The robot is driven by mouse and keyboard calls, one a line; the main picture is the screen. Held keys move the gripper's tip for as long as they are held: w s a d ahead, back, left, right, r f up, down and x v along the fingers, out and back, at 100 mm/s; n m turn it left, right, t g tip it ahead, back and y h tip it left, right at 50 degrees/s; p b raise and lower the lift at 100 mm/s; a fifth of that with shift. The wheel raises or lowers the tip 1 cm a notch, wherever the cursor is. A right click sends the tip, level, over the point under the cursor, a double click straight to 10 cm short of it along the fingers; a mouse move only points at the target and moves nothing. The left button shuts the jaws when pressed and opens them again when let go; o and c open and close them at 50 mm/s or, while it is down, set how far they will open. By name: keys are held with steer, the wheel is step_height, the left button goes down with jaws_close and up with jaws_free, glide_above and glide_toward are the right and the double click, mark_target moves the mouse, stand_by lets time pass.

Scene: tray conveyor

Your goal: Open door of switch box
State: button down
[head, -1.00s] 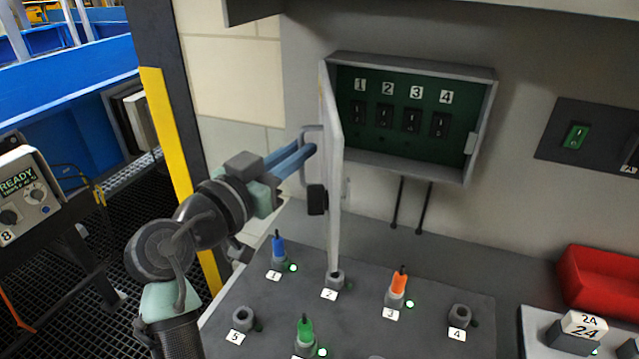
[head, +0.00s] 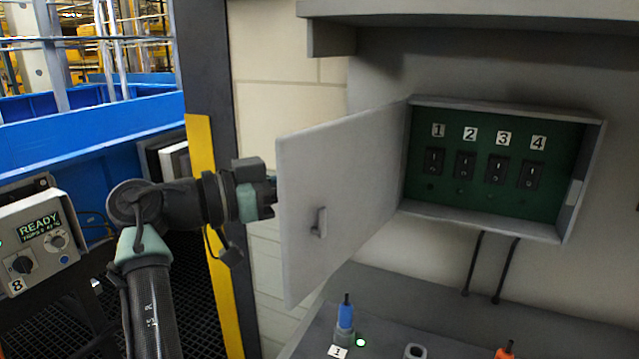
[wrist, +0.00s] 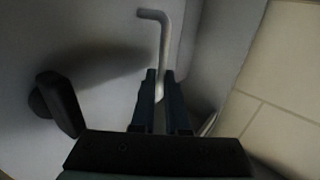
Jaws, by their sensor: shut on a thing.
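The grey switch box (head: 590,165) on the wall is open and shows a green panel with numbered black switches 1 to 4. Its door (head: 340,170) is swung wide to the left on its left-side hinge, and its inner face with a small latch piece (head: 319,222) faces me. My gripper (wrist: 160,76) is shut on the bent metal door handle (wrist: 162,38) on the door's outer face. In the head view the door hides my fingertips and the handle. A black latch knob (wrist: 60,103) sits beside the handle in the wrist view.
Below the box is a grey bench with a blue plug (head: 345,314) in a socket and an orange plug (head: 505,351). A dark post with a yellow strip (head: 212,230) stands behind my arm. A READY control box (head: 42,235) is at far left.

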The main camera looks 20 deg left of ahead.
steer(key=shift+w+d+r, duration=0.1)
steer(key=shift+w+d, duration=0.05)
steer(key=shift+d, duration=0.15)
steer(key=c, duration=1.2)
jaws_free()
steer(key=shift+c, duration=0.2)
steer(key=o, duration=0.3)
steer(key=shift+w+d, duration=0.15)
steer(key=shift+w, duration=0.05)
steer(key=b+v, duration=0.1)
steer(key=v, duration=1.2)
steer(key=shift+s, duration=0.15)
